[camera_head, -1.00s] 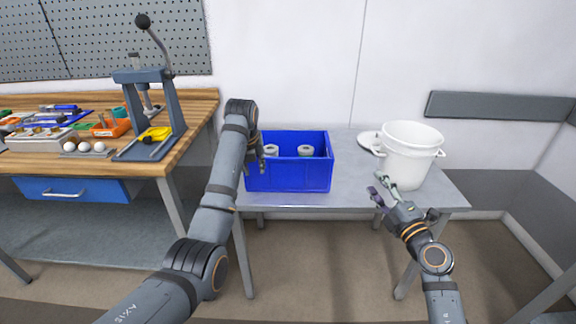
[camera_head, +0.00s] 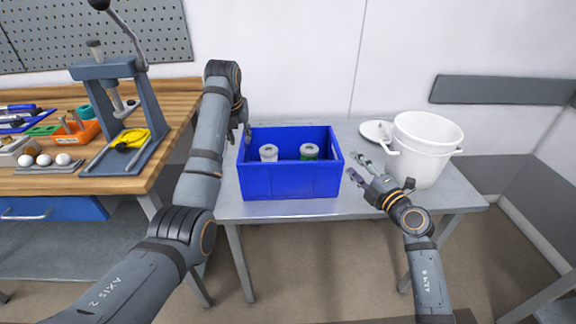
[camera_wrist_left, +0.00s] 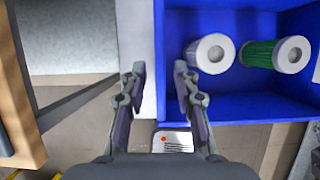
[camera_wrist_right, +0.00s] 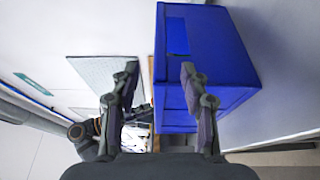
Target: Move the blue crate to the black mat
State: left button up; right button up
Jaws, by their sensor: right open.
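The blue crate (camera_head: 290,182) stands upright on the grey metal table. It holds a white roll-like part and a green-and-white one, which also show in the left wrist view (camera_wrist_left: 212,53). My left gripper (camera_head: 243,130) is at the crate's left wall. In the left wrist view its open fingers (camera_wrist_left: 160,85) appear on either side of the wall's edge. My right gripper (camera_head: 358,167) is open just right of the crate. In the right wrist view one finger overlaps the crate (camera_wrist_right: 222,55); contact cannot be told. No black mat is visible.
A wooden workbench (camera_head: 115,184) with a press (camera_head: 140,120) and small parts is at left. Table (camera_head: 300,207) room around the crate is narrow.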

aim_at(334, 146)
pick_arm(q)
jog(key=x, duration=1)
jog(key=shift+w+f, duration=0.1)
jog(key=shift+f, duration=0.25)
pick_arm(e)
jog(key=x, duration=1)
jog(key=shift+w+a+f, duration=0.1)
jog(key=shift+w+a, duration=0.05)
jog(key=shift+w, duration=0.15)
pick_arm(q)
grip_shut()
pick_arm(e)
jog(key=c, duration=0.6)
grip_shut()
pick_arm(q)
jog(key=shift+r, duration=0.15)
